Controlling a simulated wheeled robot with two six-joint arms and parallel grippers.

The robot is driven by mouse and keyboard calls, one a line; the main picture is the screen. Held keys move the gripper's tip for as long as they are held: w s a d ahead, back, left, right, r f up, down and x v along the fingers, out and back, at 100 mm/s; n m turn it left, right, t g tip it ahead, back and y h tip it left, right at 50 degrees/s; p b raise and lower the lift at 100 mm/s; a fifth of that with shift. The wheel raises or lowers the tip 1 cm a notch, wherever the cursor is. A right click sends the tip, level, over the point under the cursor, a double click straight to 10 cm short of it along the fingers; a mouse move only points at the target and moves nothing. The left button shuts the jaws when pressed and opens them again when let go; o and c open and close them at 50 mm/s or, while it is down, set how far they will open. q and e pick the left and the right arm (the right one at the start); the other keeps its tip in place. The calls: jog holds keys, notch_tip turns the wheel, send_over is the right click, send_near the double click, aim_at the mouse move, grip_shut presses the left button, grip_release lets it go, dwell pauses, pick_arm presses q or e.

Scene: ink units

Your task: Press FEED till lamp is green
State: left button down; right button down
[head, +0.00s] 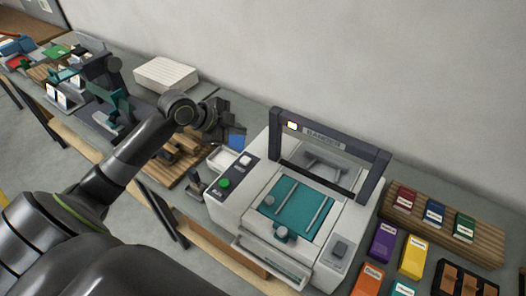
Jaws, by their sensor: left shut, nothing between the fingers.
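A white machine (258,205) with a dark upright frame stands at the middle of the bench. A small lamp (292,126) on the frame's top bar glows pale yellowish white, not green. On the dark strip at the machine's left are a green button (225,183) and a white button (245,160); their lettering is too small to read. A grey button (340,248) is at the right front corner. My left gripper (220,124) is shut and empty, up and left of the white button and apart from the buttons. My right gripper is out of view.
Right of the machine, a wooden rack (450,235) holds several coloured packs, with purple (382,243) and yellow (413,257) packs before it. A white ribbed box (166,75) stands behind my left arm. A white tray (224,157) lies left of the machine.

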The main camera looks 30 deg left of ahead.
aim_at(242, 161)
pick_arm(q)
jog(key=shift+s+d+r, duration=0.15)
jog(key=shift+s+r, duration=0.1)
jog(key=shift+r, duration=0.15)
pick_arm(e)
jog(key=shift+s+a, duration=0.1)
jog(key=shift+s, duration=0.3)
